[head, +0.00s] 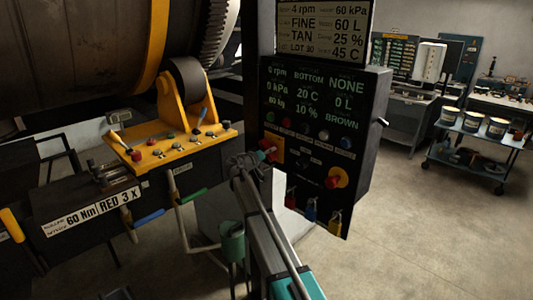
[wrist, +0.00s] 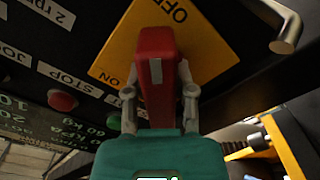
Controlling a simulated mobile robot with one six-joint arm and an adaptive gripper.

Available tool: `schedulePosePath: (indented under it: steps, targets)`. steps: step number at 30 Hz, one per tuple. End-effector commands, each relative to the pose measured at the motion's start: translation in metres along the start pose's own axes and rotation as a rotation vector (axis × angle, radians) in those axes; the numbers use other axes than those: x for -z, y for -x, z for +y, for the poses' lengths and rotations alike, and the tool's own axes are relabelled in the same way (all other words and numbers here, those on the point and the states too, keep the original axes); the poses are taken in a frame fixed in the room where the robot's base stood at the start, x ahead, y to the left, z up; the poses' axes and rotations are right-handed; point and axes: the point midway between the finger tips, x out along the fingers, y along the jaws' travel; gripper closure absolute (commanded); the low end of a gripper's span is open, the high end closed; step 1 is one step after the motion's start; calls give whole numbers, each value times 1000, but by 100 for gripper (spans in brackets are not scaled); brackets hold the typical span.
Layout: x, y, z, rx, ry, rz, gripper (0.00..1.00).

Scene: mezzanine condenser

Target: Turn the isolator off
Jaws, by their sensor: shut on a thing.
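The isolator has a red handle (wrist: 157,60) on a yellow plate (wrist: 203,50) marked ON at the left and OFF at the top in the wrist view. A pale stripe runs along the handle, which stands roughly upright in that picture. My gripper (wrist: 160,95) is shut on the handle, with one finger on each side. In the head view the yellow plate (head: 278,150) is on the left part of the dark control panel, and my gripper (head: 262,160) is against it, hiding most of the handle.
The control panel (head: 368,115) also carries a red knob on a yellow disc (head: 340,177) and several small buttons. A red button (wrist: 62,100) by a STOP label and a metal bar handle (wrist: 287,32) flank the plate. Coloured padlocks (head: 311,210) hang below. Open floor lies right.

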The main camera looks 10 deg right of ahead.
Motion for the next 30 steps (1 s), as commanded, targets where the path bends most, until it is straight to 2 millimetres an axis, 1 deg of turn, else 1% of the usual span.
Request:
schedulePosePath:
  steps: [7, 8, 9, 13, 25, 30]
  targets:
    - [-2, -2, 1, -3, -2, -6, 100]
    - [-2, -2, 1, -4, -2, -6, 63]
    - [-2, -2, 1, -4, -2, -6, 55]
    - [-1, -1, 1, -2, -1, -4, 31]
    - [0, 1, 0, 0, 0, -1, 31]
    - [0, 8, 0, 1, 0, -1, 31]
